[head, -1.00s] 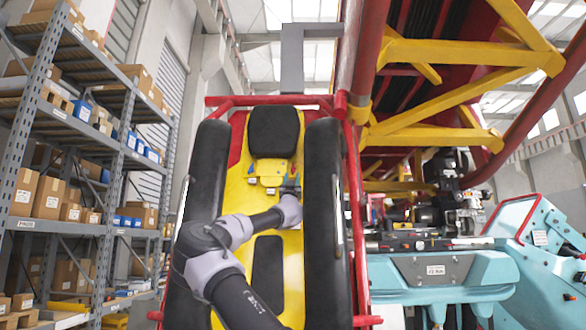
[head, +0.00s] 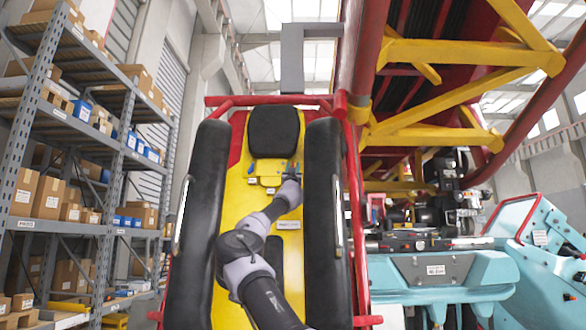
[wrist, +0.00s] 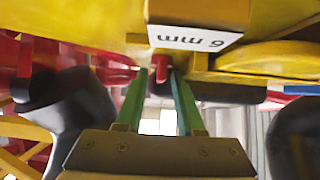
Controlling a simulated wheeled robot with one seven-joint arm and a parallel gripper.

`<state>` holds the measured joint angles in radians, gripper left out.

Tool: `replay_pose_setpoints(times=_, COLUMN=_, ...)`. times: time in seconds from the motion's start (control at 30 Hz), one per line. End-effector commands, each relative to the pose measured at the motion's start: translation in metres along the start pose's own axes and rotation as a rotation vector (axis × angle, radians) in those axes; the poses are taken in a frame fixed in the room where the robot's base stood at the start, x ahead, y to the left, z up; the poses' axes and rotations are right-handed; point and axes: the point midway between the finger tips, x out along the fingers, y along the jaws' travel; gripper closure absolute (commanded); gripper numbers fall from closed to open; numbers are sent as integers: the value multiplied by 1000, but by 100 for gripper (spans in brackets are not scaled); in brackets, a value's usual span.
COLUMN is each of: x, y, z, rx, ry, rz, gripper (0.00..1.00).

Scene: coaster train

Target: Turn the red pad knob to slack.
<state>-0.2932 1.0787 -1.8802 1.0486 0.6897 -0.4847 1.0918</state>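I see no clear contact. In the head view my gripper (head: 291,170) is at the right side of the yellow block (head: 267,172) on the yellow seat back (head: 234,200), below the black headrest (head: 274,132). I cannot make out the knob there.
Black padded bolsters (head: 203,190) (head: 325,190) flank the seat on both sides, inside a red tube frame (head: 270,100). Yellow and red track beams (head: 450,55) rise at the right. A teal machine (head: 440,270) stands at lower right. Shelves with boxes (head: 75,190) stand at left.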

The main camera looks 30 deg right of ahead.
Motion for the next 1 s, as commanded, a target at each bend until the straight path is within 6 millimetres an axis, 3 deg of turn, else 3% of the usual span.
replay_pose_setpoints(times=0.03, x=0, y=0, z=0, rx=0, ry=0, rz=0, gripper=86)
replay_pose_setpoints(times=0.07, x=0, y=0, z=0, rx=0, ry=0, rz=0, gripper=97)
replay_pose_setpoints(times=0.1, x=0, y=0, z=0, rx=0, ry=0, rz=0, gripper=100)
replay_pose_setpoints(times=1.0, x=0, y=2, z=-2, rx=113, ry=4, rz=185, gripper=100)
